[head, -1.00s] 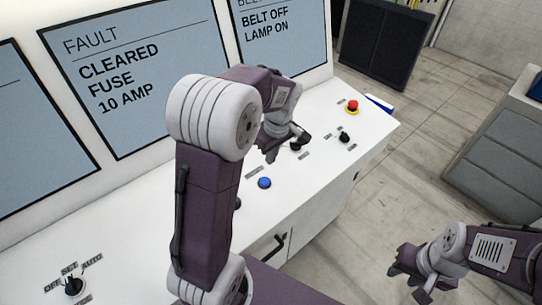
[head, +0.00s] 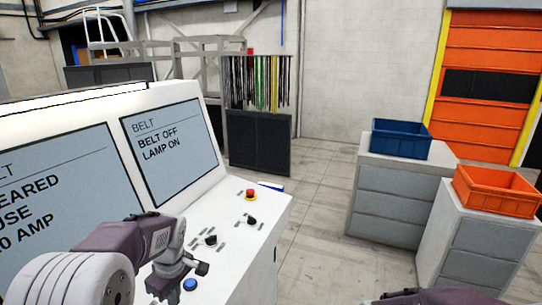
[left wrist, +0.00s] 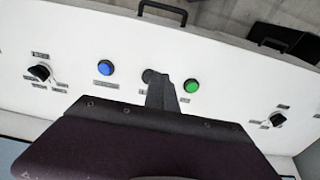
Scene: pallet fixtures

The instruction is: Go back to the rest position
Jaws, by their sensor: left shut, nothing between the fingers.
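My left gripper (head: 160,287) hangs over the sloping white console (head: 238,262) in the head view, left of the blue button (head: 190,284). It is shut with nothing in it. In the left wrist view its dark fingers (left wrist: 161,92) lie between the blue button (left wrist: 105,67) and a green button (left wrist: 191,86), and cover part of the panel. I cannot tell whether they touch it. Only the top of my right arm shows at the bottom edge of the head view, with my right gripper (head: 376,300) mostly cut off; its fingers are hidden.
A red emergency button (head: 251,194) and black selector knobs (head: 211,240) stand on the console. Its screen (head: 172,155) reads "BELT OFF LAMP ON". Grey cabinets (head: 392,200) at right carry a blue crate (head: 401,139) and an orange crate (head: 497,190). Clear floor (head: 318,220) lies between.

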